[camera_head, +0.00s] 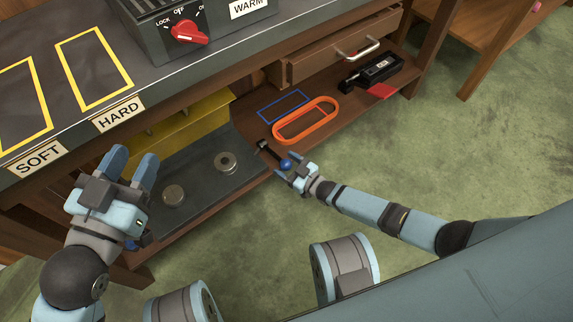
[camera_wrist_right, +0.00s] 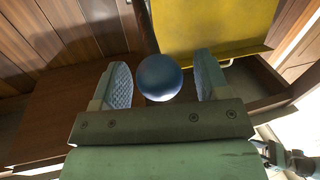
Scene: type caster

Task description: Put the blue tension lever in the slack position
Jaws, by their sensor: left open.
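The blue ball knob (camera_head: 285,164) of the tension lever sits at the end of a short dark arm, beside the dark plate on the lower shelf. My right gripper (camera_head: 289,167) is at the knob. In the right wrist view the knob (camera_wrist_right: 160,77) shows between the two open fingers (camera_wrist_right: 163,80), with a small gap on each side; I cannot tell how deep it sits between them. The lever's dark arm is mostly hidden behind the knob there. My left gripper (camera_head: 130,166) is open and empty, at the left in front of the bench, away from the lever.
The dark plate (camera_head: 205,163) carries two round metal pegs. An orange belt ring (camera_head: 305,121) and a black tool (camera_head: 373,73) lie on the lower shelf. A yellow panel (camera_head: 190,125) stands behind the plate. The bench top (camera_head: 70,40) overhangs with a red knob (camera_head: 187,32).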

